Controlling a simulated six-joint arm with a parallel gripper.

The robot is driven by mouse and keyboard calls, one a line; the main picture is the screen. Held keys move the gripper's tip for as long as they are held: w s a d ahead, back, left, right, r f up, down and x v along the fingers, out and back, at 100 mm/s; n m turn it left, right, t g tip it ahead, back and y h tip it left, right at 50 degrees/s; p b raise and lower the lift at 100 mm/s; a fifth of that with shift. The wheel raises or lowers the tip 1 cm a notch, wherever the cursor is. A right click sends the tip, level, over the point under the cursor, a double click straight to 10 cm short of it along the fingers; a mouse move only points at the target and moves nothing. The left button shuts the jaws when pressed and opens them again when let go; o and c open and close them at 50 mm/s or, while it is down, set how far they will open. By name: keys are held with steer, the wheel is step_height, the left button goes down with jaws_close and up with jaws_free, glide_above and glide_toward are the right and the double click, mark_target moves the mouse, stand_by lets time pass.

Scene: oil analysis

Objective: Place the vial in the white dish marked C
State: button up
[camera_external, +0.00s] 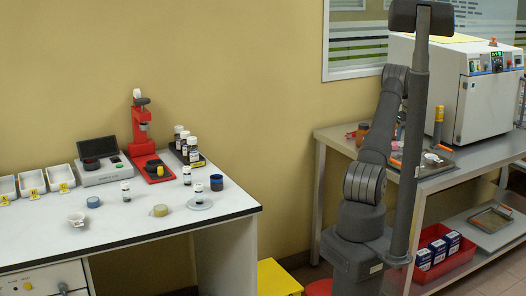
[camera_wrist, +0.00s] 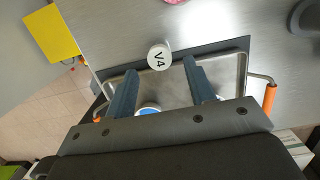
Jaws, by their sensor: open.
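In the wrist view, a round white cap marked V4, seen from above and apparently the vial's (camera_wrist: 159,57), shows between my fingertips. My gripper (camera_wrist: 161,66) is open, with one blue-grey finger on each side of the cap. No grip on it shows, and the height gap is unclear. In the external view, three white dishes with yellow tags stand in a row at the far left: left (camera_external: 7,188), middle (camera_external: 32,183) and right (camera_external: 60,177). Their letters are too small to read. My gripper's fingers are not clear there.
A metal tray (camera_wrist: 239,73) with orange handles lies under my gripper on the steel bench (camera_wrist: 215,25). A blue-and-white round item (camera_wrist: 148,108) is partly hidden between the fingers. The white table (camera_external: 130,232) at left holds several vials, a red stand (camera_external: 150,168) and a grey instrument (camera_external: 105,175).

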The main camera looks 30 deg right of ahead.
steer(key=shift+o, duration=0.4)
steer(key=shift+s+r, duration=0.15)
steer(key=shift+r, duration=0.9)
steer(key=shift+s+r, duration=0.15)
steer(key=shift+r, duration=0.9)
